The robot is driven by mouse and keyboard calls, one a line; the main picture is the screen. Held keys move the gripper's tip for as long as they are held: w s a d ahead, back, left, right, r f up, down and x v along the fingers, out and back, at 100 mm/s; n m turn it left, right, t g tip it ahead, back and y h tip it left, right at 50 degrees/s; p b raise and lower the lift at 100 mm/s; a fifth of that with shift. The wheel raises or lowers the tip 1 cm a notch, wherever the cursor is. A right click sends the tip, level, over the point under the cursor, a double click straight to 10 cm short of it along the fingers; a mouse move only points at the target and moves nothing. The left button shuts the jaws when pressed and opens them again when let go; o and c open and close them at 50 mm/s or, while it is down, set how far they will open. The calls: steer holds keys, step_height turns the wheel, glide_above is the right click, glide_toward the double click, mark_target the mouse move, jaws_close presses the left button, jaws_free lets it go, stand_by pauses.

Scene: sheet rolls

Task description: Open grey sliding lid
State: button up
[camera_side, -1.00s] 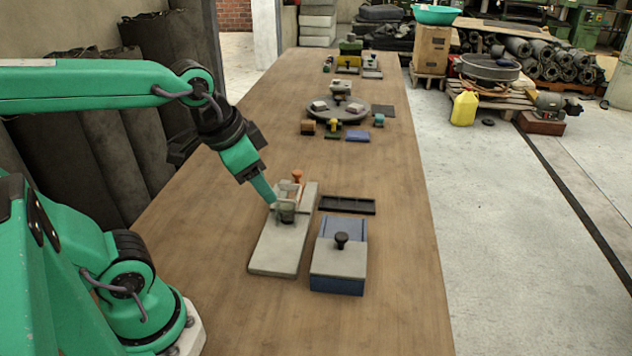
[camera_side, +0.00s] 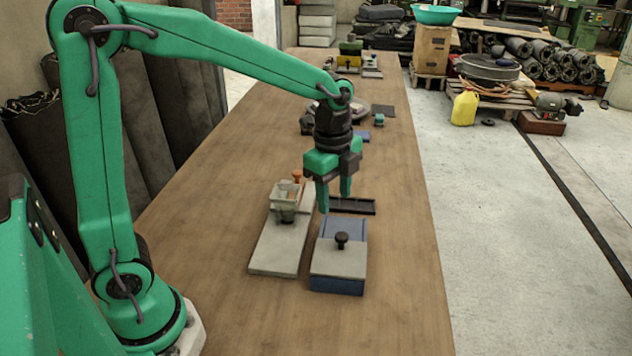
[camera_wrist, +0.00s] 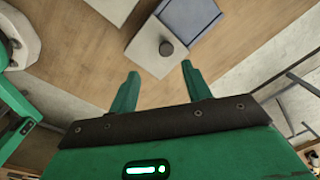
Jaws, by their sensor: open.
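The grey sliding lid (camera_side: 335,262) lies on a blue box (camera_side: 338,284) and has a black knob (camera_side: 341,239) on top. The lid covers the near part of the box, and a blue part shows beyond it. My gripper (camera_side: 333,202) is open and empty, pointing down, above and a little behind the box, apart from the knob. In the wrist view the fingers (camera_wrist: 160,80) are spread, with the grey lid (camera_wrist: 150,52) and the knob (camera_wrist: 166,48) ahead of them, and the blue part of the box (camera_wrist: 190,18) beyond.
A grey board (camera_side: 277,250) with a small grey fixture (camera_side: 286,207) and an orange knob stands left of the box. A black tray (camera_side: 362,206) lies behind it. A turntable with small blocks is farther back. The table's near right is clear.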

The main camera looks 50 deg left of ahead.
mark_target(342, 234)
steer(key=shift+w+d+f+m+g, duration=0.15)
steer(key=shift+w+d+f+m, duration=0.05)
steer(key=shift+w+f+m, duration=0.35)
steer(key=shift+w+d+f+m+g, duration=0.15)
steer(key=shift+w+f+m, duration=0.25)
steer(key=shift+f+m, duration=0.15)
steer(key=shift+f, duration=0.1)
steer(key=shift+f, duration=3.8)
jaws_close()
